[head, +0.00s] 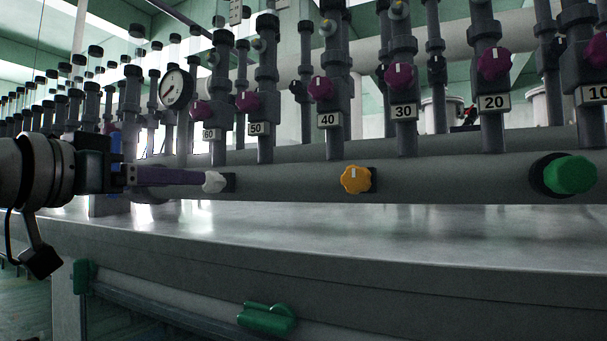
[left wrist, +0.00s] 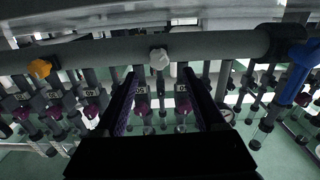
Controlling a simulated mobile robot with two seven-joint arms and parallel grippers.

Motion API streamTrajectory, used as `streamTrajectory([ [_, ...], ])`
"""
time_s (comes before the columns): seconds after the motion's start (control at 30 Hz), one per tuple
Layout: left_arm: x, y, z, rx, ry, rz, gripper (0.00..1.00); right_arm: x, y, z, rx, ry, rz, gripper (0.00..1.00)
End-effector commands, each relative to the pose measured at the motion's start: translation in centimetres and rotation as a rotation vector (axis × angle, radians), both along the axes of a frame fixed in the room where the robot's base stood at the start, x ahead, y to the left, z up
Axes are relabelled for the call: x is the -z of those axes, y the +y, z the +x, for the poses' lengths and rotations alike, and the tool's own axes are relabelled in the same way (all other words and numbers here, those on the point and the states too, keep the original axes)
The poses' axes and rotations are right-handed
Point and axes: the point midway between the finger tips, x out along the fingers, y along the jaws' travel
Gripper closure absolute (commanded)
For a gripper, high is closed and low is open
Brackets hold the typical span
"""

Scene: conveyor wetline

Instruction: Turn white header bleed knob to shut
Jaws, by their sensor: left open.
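The white header bleed knob (head: 214,182) is a small lobed knob on the front of the grey horizontal header pipe. In the left wrist view the white knob (left wrist: 159,58) sits beyond my fingertips, centred between the two fingers. My left gripper (head: 203,178) reaches in from the left in the head view, its dark purple finger ending right beside the knob. In the left wrist view my left gripper (left wrist: 159,73) is open with nothing between its fingers. Whether a fingertip touches the knob cannot be told. My right gripper is not in view.
An orange knob (head: 356,179) and a large green knob (head: 571,175) are farther right on the header. Above stand vertical pipes with purple knobs (head: 321,88), number plates and a gauge (head: 176,87). A blue part (left wrist: 304,53) is at right in the wrist view. The metal ledge (head: 330,235) below is clear.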

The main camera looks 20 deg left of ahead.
Motion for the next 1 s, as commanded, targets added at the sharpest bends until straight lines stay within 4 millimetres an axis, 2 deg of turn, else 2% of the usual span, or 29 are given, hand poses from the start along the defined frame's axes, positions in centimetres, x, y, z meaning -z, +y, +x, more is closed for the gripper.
streamTrajectory([
  [0.03, -0.6, -0.1, 0.9, 0.001, -0.003, 0.000, 0.29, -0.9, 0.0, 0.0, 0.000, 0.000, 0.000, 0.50],
  [0.1, -0.6, -0.1, 2.0, -0.001, -0.002, -0.002, 0.29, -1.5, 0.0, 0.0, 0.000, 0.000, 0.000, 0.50],
  [0.33, -0.3, -0.4, 4.7, -0.001, 0.000, 0.000, 0.29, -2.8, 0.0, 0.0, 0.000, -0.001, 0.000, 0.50],
  [0.5, 0.0, -0.5, 5.6, 0.001, 0.001, 0.003, 0.29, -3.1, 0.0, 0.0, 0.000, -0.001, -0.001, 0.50],
  [0.77, 0.1, -0.5, 5.6, 0.001, 0.002, 0.004, 0.29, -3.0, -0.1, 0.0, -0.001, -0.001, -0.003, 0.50],
  [1.0, 0.1, -0.5, 5.6, 0.001, 0.002, 0.003, 0.54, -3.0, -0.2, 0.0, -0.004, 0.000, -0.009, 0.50],
])
